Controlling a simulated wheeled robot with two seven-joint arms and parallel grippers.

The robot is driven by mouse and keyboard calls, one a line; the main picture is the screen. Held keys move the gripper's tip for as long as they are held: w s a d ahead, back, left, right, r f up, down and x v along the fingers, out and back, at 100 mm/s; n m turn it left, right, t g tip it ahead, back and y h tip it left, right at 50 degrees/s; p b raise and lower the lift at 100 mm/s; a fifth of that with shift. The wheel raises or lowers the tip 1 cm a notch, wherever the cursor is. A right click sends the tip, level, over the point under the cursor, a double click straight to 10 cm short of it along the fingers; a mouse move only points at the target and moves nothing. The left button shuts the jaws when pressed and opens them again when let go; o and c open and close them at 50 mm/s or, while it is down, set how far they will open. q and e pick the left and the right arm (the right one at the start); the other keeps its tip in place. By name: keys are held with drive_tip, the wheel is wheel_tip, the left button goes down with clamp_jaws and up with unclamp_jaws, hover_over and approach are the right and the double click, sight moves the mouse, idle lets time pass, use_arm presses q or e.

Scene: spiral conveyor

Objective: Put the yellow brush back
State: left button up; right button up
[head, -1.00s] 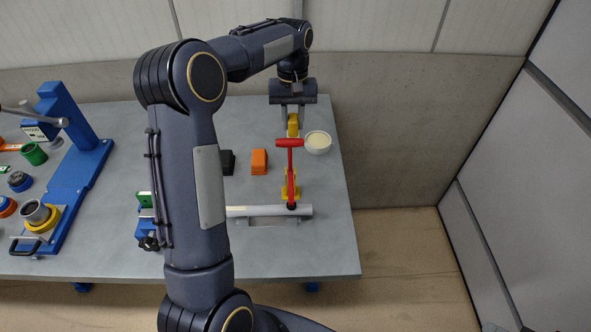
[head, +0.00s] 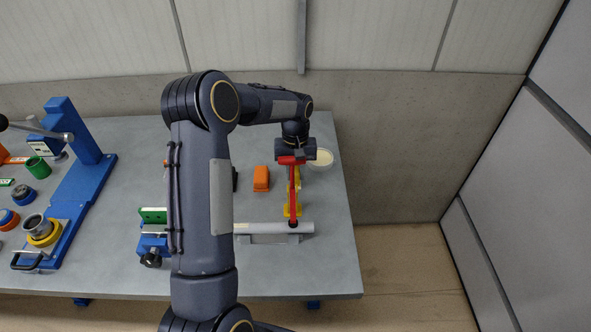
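My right gripper (head: 297,165) is over the right part of the table, its fingers largely hidden behind a red T-handled tool (head: 293,198). A yellow piece, which I take to be the yellow brush (head: 298,180), shows just below the gripper and appears held in it. The red tool stands upright at the pale rail (head: 265,228) and partly covers the brush. Another yellow piece (head: 287,211) sits lower, beside the red shaft. Bristles cannot be made out. My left gripper is not in view.
An orange block (head: 261,179) is left of the gripper. A white bowl with pale contents (head: 321,159) is close on its right. A blue and green device (head: 153,232) is at the front. A blue press (head: 78,175) with several cups is at the left.

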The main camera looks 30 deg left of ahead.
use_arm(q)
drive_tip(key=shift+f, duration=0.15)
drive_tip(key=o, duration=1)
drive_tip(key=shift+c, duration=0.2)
